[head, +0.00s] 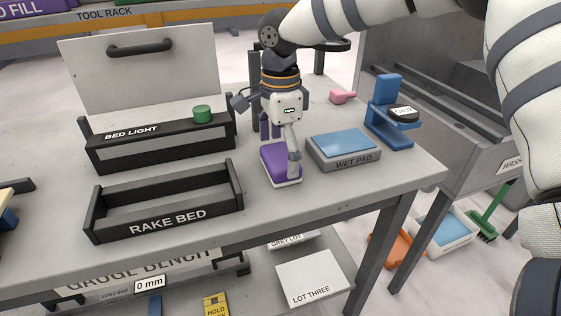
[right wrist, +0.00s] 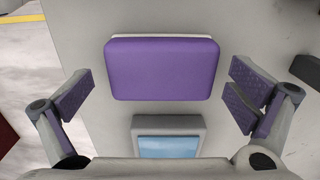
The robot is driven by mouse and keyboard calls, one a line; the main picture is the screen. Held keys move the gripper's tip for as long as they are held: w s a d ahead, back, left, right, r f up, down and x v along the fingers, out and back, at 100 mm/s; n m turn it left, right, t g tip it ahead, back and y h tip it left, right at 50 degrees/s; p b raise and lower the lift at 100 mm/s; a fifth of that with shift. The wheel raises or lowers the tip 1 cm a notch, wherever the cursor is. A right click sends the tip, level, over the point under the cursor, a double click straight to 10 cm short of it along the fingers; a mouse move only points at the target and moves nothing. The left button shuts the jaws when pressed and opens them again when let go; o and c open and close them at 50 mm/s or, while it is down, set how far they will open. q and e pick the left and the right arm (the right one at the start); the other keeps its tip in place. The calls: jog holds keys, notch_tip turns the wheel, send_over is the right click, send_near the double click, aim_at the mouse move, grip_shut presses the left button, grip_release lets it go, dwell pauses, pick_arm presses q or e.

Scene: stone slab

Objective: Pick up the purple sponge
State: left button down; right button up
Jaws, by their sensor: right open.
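The purple sponge (head: 276,164) lies on the grey bench top, between the rake bed and the wet pad; it has a pale underside. In the right wrist view the purple sponge (right wrist: 162,69) lies ahead of the fingers, roughly centred between them. My right gripper (head: 281,140) is above the sponge and pointing down, with one finger in front of part of it. In the right wrist view the right gripper (right wrist: 165,98) is open, with a purple-padded finger on each side and nothing between them. My left gripper is not in view.
The wet pad (head: 343,160) sits close to the right of the sponge. The rake bed tray (head: 165,218) and bed light box (head: 160,152) with a green cylinder (head: 202,113) are left. A blue stand (head: 386,115) and pink object (head: 342,97) are behind right.

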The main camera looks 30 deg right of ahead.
jog(key=shift+f, duration=0.7)
jog(key=c, duration=0.9)
jog(key=shift+o, duration=0.2)
jog(key=shift+w+r, duration=0.1)
